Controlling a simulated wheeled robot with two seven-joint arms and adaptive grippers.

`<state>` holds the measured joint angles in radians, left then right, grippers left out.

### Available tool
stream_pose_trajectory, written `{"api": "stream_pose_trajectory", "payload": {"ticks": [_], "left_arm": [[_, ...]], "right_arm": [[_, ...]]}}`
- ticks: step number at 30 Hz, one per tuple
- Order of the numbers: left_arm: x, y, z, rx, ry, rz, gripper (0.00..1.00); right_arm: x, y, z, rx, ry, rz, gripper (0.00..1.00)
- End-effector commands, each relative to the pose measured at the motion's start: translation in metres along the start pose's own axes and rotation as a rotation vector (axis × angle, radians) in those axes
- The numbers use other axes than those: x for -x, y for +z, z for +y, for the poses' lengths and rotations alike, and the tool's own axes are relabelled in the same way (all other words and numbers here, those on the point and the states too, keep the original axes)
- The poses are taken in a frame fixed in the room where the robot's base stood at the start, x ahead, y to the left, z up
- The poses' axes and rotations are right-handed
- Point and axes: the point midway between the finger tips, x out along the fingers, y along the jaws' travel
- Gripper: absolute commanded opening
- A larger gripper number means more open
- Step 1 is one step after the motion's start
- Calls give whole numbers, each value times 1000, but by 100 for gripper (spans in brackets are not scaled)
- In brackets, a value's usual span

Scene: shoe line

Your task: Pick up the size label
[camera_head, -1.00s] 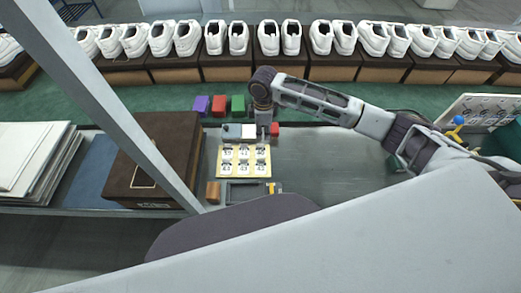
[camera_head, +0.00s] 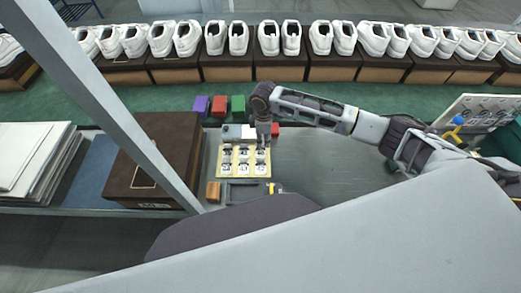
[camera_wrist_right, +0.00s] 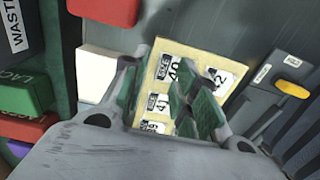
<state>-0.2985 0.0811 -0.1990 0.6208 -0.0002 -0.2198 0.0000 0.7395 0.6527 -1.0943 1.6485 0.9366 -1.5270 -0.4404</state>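A pale yellow sheet (camera_head: 243,176) with several white size labels lies on the table; it also shows in the right wrist view (camera_wrist_right: 193,52). Labels with 40 (camera_wrist_right: 168,66), 41 (camera_wrist_right: 158,102) and 42 (camera_wrist_right: 219,78) can be read there. My right gripper (camera_head: 264,144) points down over the sheet's upper right part. In the wrist view it (camera_wrist_right: 163,85) is open, with green-padded fingers on either side of the labels and nothing visible between them. The fingers hide part of the sheet, and contact cannot be told. My left gripper is not in view.
Purple (camera_head: 201,104), red (camera_head: 219,105) and green (camera_head: 238,104) boxes stand behind the sheet. A dark tray (camera_head: 245,191) with a yellow-handled tool is in front. A brown shoebox (camera_head: 175,135) stands left. The table right of the sheet is clear.

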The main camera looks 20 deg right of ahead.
Motion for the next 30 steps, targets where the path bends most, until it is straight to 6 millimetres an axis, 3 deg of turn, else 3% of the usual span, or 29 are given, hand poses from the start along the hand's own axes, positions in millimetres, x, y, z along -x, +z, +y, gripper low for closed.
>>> {"api": "stream_pose_trajectory", "payload": {"ticks": [8,23,30], "left_arm": [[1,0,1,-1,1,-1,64],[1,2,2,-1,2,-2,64],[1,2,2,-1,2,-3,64]], "right_arm": [[-25,0,0,1,0,-1,29],[-27,0,0,1,1,0,29],[-27,1,0,0,1,-1,0]]}}
